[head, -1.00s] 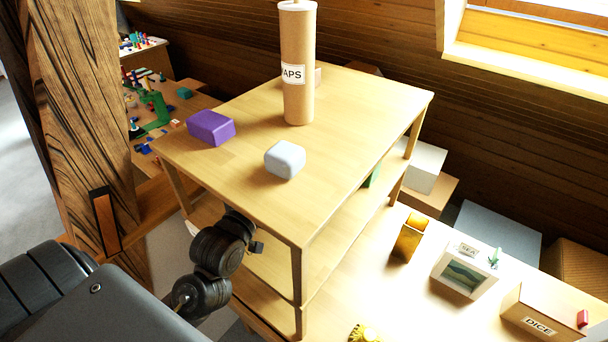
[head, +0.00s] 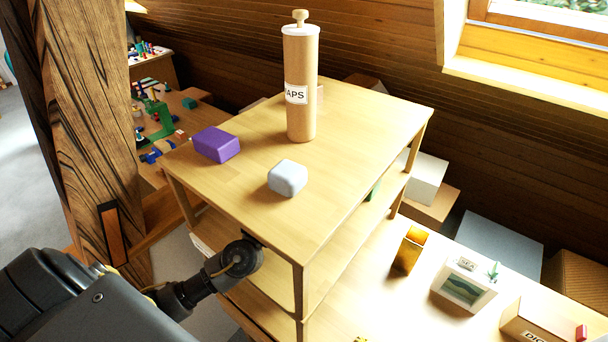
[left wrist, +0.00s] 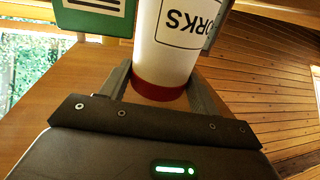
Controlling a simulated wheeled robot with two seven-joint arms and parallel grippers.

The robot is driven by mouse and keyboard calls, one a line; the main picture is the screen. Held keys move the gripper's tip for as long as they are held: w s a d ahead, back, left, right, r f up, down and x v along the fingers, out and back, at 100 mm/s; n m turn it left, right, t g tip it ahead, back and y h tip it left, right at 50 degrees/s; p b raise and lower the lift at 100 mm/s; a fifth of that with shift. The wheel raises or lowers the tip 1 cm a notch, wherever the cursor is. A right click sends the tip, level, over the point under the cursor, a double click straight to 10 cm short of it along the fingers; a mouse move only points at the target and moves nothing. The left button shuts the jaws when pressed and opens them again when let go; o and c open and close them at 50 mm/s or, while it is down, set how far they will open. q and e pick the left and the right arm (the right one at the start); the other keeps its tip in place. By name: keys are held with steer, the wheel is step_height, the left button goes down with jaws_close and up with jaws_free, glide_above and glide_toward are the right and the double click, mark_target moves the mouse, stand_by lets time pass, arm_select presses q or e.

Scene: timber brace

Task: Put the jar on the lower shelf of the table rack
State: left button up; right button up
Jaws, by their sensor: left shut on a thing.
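The jar (left wrist: 178,45) is white with a red end band and a label that reads "ORKS" upside down in the left wrist view. My left gripper (left wrist: 165,78) is shut on it, with a finger on each side. In the head view my left arm reaches in under the top board of the wooden table rack (head: 350,125), from its near left side. The board hides the gripper and the jar there. The lower shelf (head: 262,292) of the rack shows only in part. My right gripper is not in view.
A MAPS tube (head: 301,115), a purple block (head: 216,145) and a grey block (head: 287,178) stand on the rack's top. A green box (left wrist: 95,15) with a white label is close beside the jar. A rack leg (head: 300,290) stands right of my arm. A timber post (head: 85,130) rises at left.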

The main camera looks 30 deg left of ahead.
arm_select(q)
steer(key=shift+f, duration=0.35)
steer(key=shift+f, duration=0.1)
steer(key=o, duration=1.3)
steer(key=shift+s+d+b, duration=0.15)
steer(key=shift+s+b, duration=0.75)
steer(key=shift+s, duration=2.15)
steer(key=shift+s+d+b, duration=0.15)
steer(key=shift+s+b, duration=0.7)
steer(key=shift+s, duration=2.15)
steer(key=shift+w+d, duration=0.1)
